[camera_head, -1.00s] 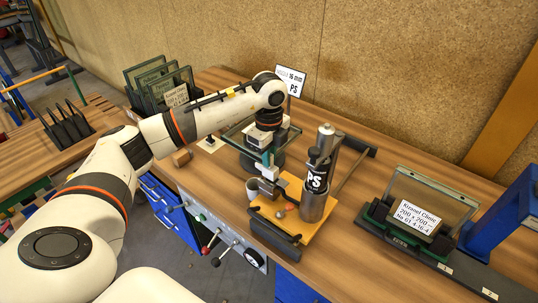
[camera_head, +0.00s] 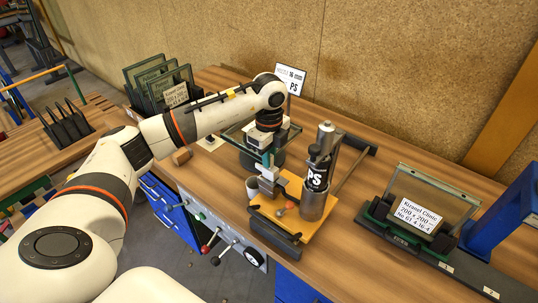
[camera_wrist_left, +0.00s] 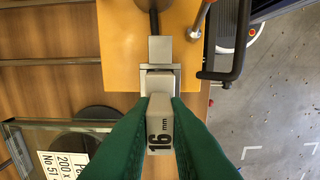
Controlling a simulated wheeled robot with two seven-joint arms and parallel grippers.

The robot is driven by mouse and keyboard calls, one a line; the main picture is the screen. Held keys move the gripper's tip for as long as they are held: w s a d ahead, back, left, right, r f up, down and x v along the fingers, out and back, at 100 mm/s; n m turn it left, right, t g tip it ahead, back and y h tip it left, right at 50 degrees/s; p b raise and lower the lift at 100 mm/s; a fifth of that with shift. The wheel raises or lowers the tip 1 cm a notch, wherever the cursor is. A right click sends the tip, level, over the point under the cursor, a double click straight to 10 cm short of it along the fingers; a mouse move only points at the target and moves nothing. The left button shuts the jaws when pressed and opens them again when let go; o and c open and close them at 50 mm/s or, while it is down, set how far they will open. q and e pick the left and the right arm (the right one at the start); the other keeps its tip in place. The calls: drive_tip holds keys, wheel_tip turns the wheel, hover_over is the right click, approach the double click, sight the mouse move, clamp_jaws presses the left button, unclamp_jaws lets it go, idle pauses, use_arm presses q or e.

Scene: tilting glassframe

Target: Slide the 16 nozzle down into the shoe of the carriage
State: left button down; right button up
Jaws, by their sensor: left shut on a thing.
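My left gripper (camera_head: 267,176) comes in from the left over the yellow carriage plate (camera_head: 296,222). In the left wrist view its green fingers (camera_wrist_left: 160,112) are shut on the grey 16 nozzle (camera_wrist_left: 160,138), whose "16 mm" label faces the camera. The nozzle is lined up with grey metal parts at the carriage plate's edge, which look like the shoe (camera_wrist_left: 160,50). I cannot tell whether the nozzle is inside the shoe or just above it, as the fingers and nozzle hide the join. My right gripper is not in view.
A grey cup (camera_head: 253,189) is beside the plate. A labelled glass frame (camera_head: 425,205) is at right, other frames (camera_head: 160,85) at back left.

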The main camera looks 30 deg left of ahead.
use_arm(q)
drive_tip(key=shift+f+b, duration=1)
drive_tip(key=shift+f, duration=0.55)
drive_tip(key=c, duration=1.3)
unclamp_jaws()
drive_tip(key=shift+c, duration=0.2)
drive_tip(key=shift+r, duration=0.2)
wheel_tip(320, 180, up, 10)
drive_tip(key=shift+r+b, duration=0.15)
drive_tip(key=shift+b, duration=0.8)
drive_tip(key=shift+r, duration=0.75)
drive_tip(key=shift+f, duration=0.1)
